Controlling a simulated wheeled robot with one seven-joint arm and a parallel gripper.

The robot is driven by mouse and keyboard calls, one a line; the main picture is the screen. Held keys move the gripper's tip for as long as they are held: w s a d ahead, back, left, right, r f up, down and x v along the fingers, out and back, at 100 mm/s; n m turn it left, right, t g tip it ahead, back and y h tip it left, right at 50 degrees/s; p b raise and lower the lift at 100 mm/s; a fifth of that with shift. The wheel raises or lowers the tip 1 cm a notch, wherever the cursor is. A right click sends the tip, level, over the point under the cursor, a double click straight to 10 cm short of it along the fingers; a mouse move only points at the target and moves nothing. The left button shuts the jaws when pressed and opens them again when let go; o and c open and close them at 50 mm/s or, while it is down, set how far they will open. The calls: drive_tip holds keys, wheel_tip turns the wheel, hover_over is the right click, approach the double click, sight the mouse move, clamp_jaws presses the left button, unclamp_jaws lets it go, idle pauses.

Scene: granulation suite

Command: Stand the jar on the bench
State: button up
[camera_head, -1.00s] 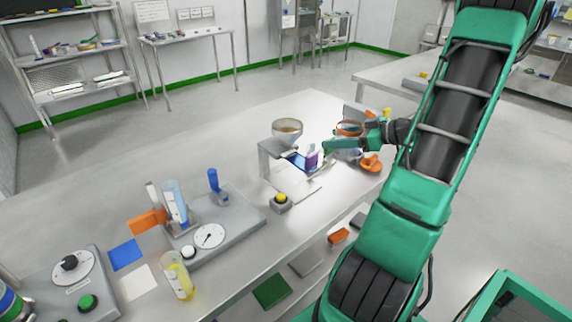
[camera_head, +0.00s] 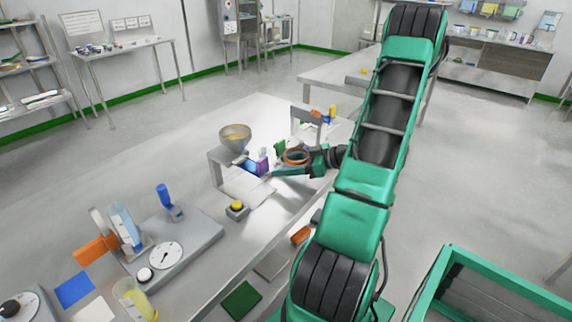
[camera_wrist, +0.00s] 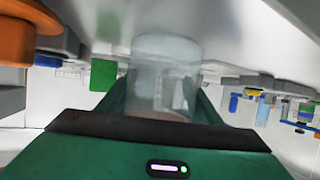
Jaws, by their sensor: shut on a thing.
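The jar (camera_wrist: 166,72) is clear and see-through. In the wrist view it is between the two green fingers of my gripper (camera_wrist: 165,100), which is shut on it. Its lower part in the picture is hidden behind the dark edge of the gripper. The wrist picture seems upside down, with the pale bench top (camera_wrist: 235,45) along its upper part. I cannot tell whether the jar touches the bench. In the head view my gripper (camera_head: 283,171) is over the far right part of the bench (camera_head: 110,172); the jar is not clear there.
An orange-rimmed bowl (camera_head: 297,156) stands close to my gripper. A funnel on a stand (camera_head: 235,134), a purple item (camera_head: 262,165) and a yellow button box (camera_head: 237,209) are to its left. A dial scale (camera_head: 166,255) is nearer. The bench between has some bare room.

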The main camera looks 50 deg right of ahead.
drive_tip(key=o, duration=1.9)
drive_tip(key=shift+s+d+r, duration=0.1)
drive_tip(key=shift+s+r, duration=0.05)
drive_tip(key=shift+s, duration=0.1)
drive_tip(key=v, duration=1.1)
drive_tip(key=shift+s+d, duration=0.1)
drive_tip(key=shift+s+r, duration=0.1)
